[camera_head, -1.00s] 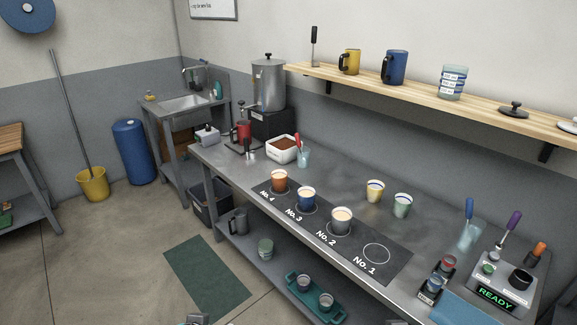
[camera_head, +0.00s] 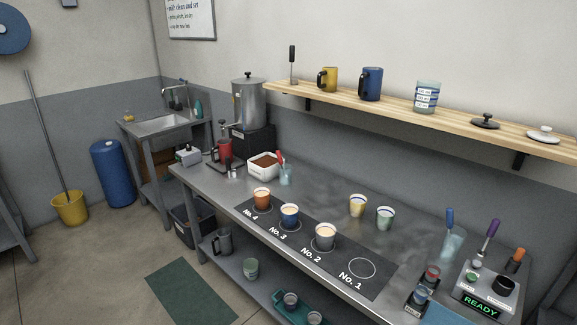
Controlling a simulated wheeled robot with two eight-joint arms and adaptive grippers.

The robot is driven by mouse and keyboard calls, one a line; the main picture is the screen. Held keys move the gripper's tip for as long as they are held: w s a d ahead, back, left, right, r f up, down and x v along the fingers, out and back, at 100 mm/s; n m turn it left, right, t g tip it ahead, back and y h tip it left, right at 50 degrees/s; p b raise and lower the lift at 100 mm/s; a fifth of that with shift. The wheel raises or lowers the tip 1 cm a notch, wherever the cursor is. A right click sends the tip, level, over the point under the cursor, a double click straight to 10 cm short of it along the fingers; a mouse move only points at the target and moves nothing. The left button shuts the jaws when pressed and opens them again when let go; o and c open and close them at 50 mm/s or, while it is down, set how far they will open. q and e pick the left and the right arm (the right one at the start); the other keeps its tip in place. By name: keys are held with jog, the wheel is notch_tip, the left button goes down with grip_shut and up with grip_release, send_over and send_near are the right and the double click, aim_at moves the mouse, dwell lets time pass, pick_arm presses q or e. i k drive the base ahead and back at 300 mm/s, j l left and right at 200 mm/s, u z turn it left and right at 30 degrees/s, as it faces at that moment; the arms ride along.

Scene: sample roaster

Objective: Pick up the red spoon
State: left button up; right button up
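The red spoon (camera_head: 281,157) stands handle-up in a clear glass (camera_head: 286,176) on the steel counter. The glass is just right of the white tub of brown grounds (camera_head: 263,167). Only the spoon's red upper part shows clearly; its lower end is inside the glass. Neither of my grippers shows in the head view.
A black mat (camera_head: 329,262) with cups on spots No. 4, No. 3 and No. 2 lies in front; spot No. 1 is empty. Two cups (camera_head: 358,206) stand behind it. A steel urn (camera_head: 249,104) stands at the back left. A wooden shelf (camera_head: 400,113) overhangs the counter.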

aim_at(280, 160)
jog(key=i+j+z, duration=0.1)
jog(key=z, duration=0.25)
jog(key=i+j+z, duration=0.1)
jog(key=z, duration=0.25)
jog(key=j+z, duration=0.15)
jog(key=z, duration=0.2)
jog(key=i+j+z, duration=0.25)
jog(key=j, duration=0.5)
jog(key=i+j+z, duration=0.1)
jog(key=j+z, duration=0.15)
jog(key=j, duration=0.55)
jog(key=j+z, duration=0.25)
jog(key=j, duration=0.55)
jog(key=i, duration=0.05)
